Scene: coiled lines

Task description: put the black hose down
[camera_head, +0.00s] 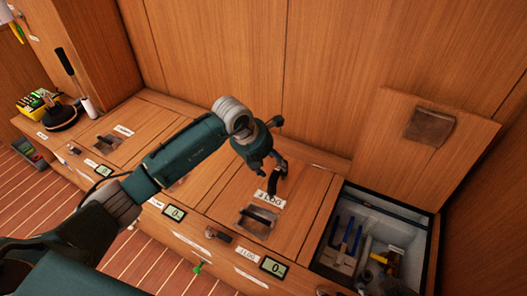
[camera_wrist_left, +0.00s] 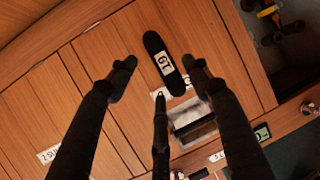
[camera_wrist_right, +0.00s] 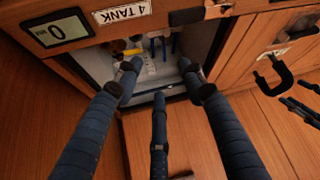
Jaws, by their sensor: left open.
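The black hose (camera_wrist_left: 160,62) shows in the left wrist view as a short dark rounded length with a white lettered tag. It appears to lie over the wooden locker top (camera_head: 235,192). My left gripper (camera_wrist_left: 160,78) is open, with its dark fingers spread around the hose and a gap on either side. In the head view my left gripper (camera_head: 271,165) is low over the locker top, and its dark fingers are hard to tell from the hose. My right gripper (camera_wrist_right: 160,75) is open, with nothing between its fingers, in front of the open locker.
An open locker (camera_head: 432,225) at the right holds blue-handled and yellow items. Its raised lid (camera_head: 390,130) leans against the back wall. A recessed pull (camera_head: 257,220) sits in the locker top.

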